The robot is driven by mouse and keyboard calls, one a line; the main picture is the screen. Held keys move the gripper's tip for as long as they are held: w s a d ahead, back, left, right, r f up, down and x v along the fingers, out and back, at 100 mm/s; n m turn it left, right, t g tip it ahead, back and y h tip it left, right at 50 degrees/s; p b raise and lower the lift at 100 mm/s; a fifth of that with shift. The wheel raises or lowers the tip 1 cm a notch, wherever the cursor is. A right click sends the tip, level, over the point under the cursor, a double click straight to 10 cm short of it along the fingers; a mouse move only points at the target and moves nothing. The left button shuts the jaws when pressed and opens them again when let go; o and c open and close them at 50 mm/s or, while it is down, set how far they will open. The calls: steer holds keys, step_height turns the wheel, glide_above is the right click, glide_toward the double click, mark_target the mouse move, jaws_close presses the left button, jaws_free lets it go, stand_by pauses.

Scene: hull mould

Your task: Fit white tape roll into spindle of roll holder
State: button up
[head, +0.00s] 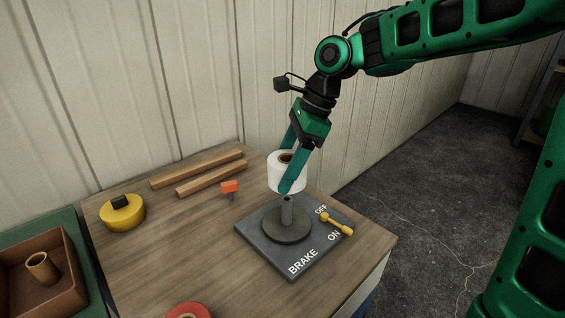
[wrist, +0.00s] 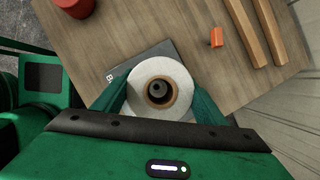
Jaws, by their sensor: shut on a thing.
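The white tape roll (head: 275,178) is held level by my gripper (head: 285,181), with a finger on each side. In the wrist view the white tape roll (wrist: 140,76) faces me, its brown core open. A grey round end, looking like the spindle tip, shows inside the core (wrist: 158,89). The roll holder (head: 262,243) is a dark plate with a round disc and an upright grey spindle (head: 287,212). In the head view the roll is above the spindle, and the spindle's top shows just below the roll. Exact centring is hard to tell.
A yellow lever (head: 338,224) sits by the OFF and ON marks. An orange piece (head: 230,187), wooden strips (head: 210,178), a yellow roll (head: 122,217) and a red roll (head: 187,310) are on the table. A brown tray (head: 62,300) holds a cardboard core. A wall stands behind.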

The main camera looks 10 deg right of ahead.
glide_above(285, 209)
steer(key=w, duration=0.1)
steer(key=shift+f, duration=2.1)
steer(key=shift+f, duration=4)
steer(key=o, duration=1.4)
steer(key=v, duration=1)
steer(key=shift+d+r, duration=0.15)
steer(key=shift+r, duration=0.2)
